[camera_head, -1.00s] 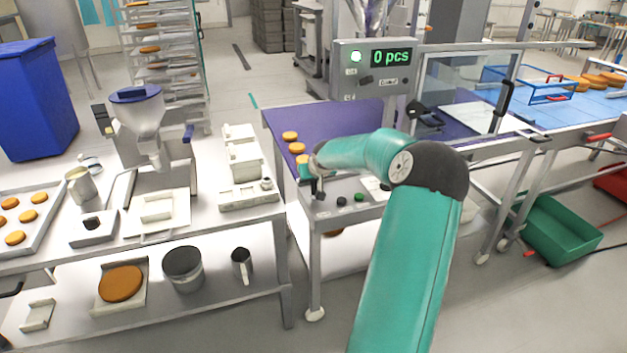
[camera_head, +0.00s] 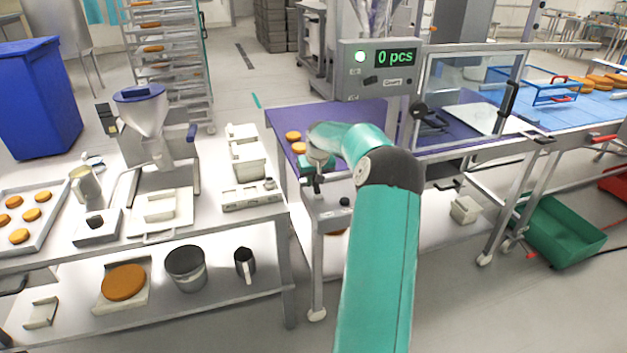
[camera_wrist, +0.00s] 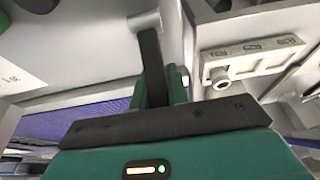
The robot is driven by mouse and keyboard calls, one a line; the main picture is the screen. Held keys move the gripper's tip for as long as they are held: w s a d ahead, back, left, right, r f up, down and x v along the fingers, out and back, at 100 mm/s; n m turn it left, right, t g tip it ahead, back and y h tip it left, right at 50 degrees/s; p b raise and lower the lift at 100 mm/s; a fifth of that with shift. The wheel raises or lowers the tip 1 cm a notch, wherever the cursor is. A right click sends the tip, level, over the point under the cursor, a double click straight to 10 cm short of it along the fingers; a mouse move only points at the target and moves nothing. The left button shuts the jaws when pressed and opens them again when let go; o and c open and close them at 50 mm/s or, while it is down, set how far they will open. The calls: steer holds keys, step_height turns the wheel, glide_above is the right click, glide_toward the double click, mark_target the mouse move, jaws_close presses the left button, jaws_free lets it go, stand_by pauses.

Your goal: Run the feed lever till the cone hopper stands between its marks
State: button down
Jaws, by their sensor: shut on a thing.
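My gripper (camera_head: 314,180) is at the front left corner of the machine with the purple belt (camera_head: 345,113). In the wrist view my gripper (camera_wrist: 162,92) has its green fingers closed around a dark bar, which looks like the feed lever (camera_wrist: 151,55). The lever is too small to make out in the head view. A clear cone-shaped hopper (camera_head: 372,14) with purple streaks stands behind the display, cut off by the top edge; its marks and level cannot be read. Another cone hopper (camera_head: 143,112), with a blue rim, stands on the left table.
The display (camera_head: 394,57) reads 0 pcs beside a lit lamp. Orange rounds (camera_head: 293,136) lie on the belt. A white control box (camera_head: 250,194) sits on the left table, left of my gripper. A green crate (camera_head: 560,232) is on the floor at right.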

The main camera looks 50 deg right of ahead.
mark_target(318, 192)
steer(key=c, duration=1.4)
jaws_free()
steer(key=shift+w, duration=0.1)
steer(key=shift+o, duration=0.2)
steer(key=v, duration=1.4)
steer(key=shift+f, duration=0.1)
